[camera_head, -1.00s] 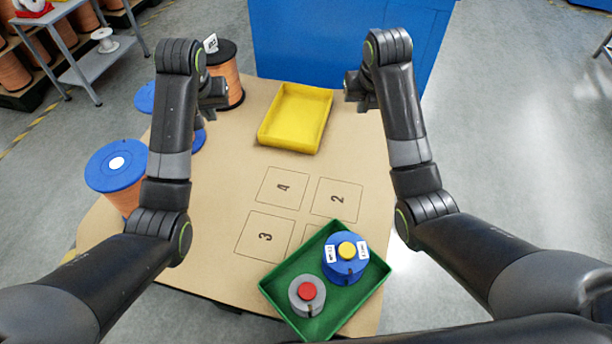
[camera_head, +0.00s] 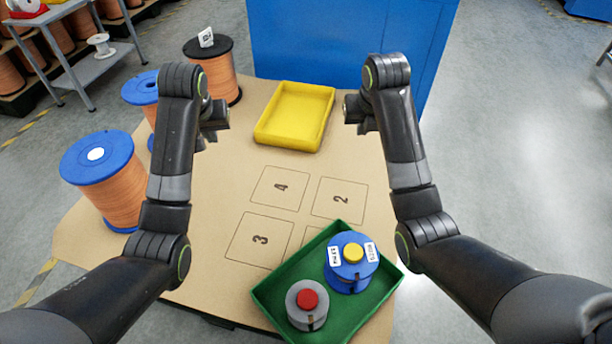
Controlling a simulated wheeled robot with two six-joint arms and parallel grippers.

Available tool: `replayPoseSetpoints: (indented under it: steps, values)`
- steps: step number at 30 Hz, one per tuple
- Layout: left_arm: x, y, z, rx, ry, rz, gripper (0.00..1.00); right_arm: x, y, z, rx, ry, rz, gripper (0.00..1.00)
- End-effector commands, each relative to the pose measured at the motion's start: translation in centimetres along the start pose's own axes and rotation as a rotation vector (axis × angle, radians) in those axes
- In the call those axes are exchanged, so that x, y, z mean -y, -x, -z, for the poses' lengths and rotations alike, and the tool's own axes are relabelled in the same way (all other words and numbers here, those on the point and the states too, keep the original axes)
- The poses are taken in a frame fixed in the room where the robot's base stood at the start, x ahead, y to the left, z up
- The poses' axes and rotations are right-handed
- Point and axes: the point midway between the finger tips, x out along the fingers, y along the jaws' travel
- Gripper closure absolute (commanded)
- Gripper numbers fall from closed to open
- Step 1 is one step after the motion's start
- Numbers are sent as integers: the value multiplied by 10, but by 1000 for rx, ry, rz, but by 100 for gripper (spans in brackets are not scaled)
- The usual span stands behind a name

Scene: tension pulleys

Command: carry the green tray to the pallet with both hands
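The green tray (camera_head: 267,294) lies at the near right of the cardboard-covered surface. It holds a blue pulley with a yellow centre (camera_head: 350,270) and a grey pulley with a red centre (camera_head: 307,308). My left gripper (camera_head: 215,122) is raised over the far left part of the surface, away from the tray. My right gripper (camera_head: 355,112) is raised to the right of the yellow tray, also away from the green tray. Their fingers are small and partly hidden by my arms, so I cannot tell their opening. The brown surface (camera_head: 215,210) may be the pallet's top.
A yellow tray (camera_head: 294,118) sits at the far side. Marked squares (camera_head: 281,188) lie in the middle, bare. Copper spools (camera_head: 115,190) stand along the left edge. A blue cabinet (camera_head: 330,40) stands behind. A grey cart (camera_head: 85,65) is at the far left.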

Motion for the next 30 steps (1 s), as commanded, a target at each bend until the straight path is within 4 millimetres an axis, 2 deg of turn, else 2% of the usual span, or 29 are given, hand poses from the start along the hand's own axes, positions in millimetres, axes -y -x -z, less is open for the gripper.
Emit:
replayPoseSetpoints:
  steps: [1, 30]
  values:
    - [0, -13, -5, 0, 0, 0, 100, 0, -13, 5, 0, 0, 0, 100]
    - [0, -125, -49, 0, 0, 0, 100, 0, -125, 49, 0, 0, 0, 100]
